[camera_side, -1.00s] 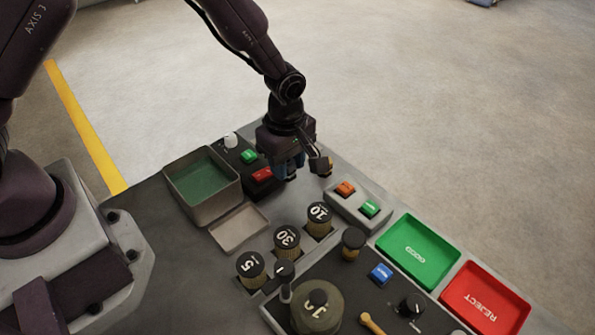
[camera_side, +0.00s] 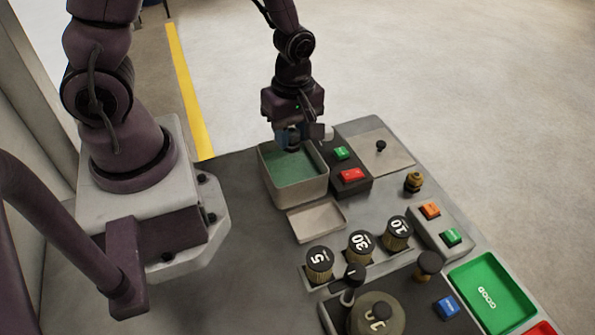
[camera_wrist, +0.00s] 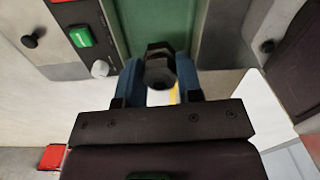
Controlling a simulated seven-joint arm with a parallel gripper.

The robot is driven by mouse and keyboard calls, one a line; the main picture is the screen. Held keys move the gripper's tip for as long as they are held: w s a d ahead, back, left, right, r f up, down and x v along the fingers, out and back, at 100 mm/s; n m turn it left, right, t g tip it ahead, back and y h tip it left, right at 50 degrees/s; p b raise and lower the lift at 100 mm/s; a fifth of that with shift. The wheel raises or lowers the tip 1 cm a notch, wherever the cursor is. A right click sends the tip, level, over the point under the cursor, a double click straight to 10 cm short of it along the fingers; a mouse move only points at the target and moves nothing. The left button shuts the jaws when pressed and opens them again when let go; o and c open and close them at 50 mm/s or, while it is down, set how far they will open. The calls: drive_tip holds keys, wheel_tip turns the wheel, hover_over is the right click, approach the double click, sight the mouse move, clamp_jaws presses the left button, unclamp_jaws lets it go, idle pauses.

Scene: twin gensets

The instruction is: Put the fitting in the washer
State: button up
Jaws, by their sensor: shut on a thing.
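My gripper (camera_side: 291,140) is shut on a dark fitting (camera_wrist: 160,66), which has a hexagonal body and a round end and sits between the blue fingers in the wrist view. In the side view the fitting is small and dark at the fingertips. The washer looks to be the open grey box with a green inside (camera_side: 297,172). My gripper is at the far part of this box, above it. The green inside also shows behind the fitting in the wrist view (camera_wrist: 160,22). I cannot tell whether the fitting is below the rim.
A dark control box with green (camera_side: 341,153) and red (camera_side: 351,175) buttons stands right beside the washer. A shallow grey tray (camera_side: 317,220) lies in front. A brass-coloured part (camera_side: 413,182) stands to the right, near an orange and green button box. Several numbered knurled cylinders stand nearer.

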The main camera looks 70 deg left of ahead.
sight(292, 176)
drive_tip(key=shift+s+a+f+m, duration=0.15)
drive_tip(key=shift+a+f+m, duration=0.15)
drive_tip(key=shift+f+m, duration=0.25)
drive_tip(key=shift+m, duration=0.05)
drive_tip(key=shift+f, duration=3.75)
drive_tip(key=o, duration=1)
drive_tip(key=shift+f, duration=0.1)
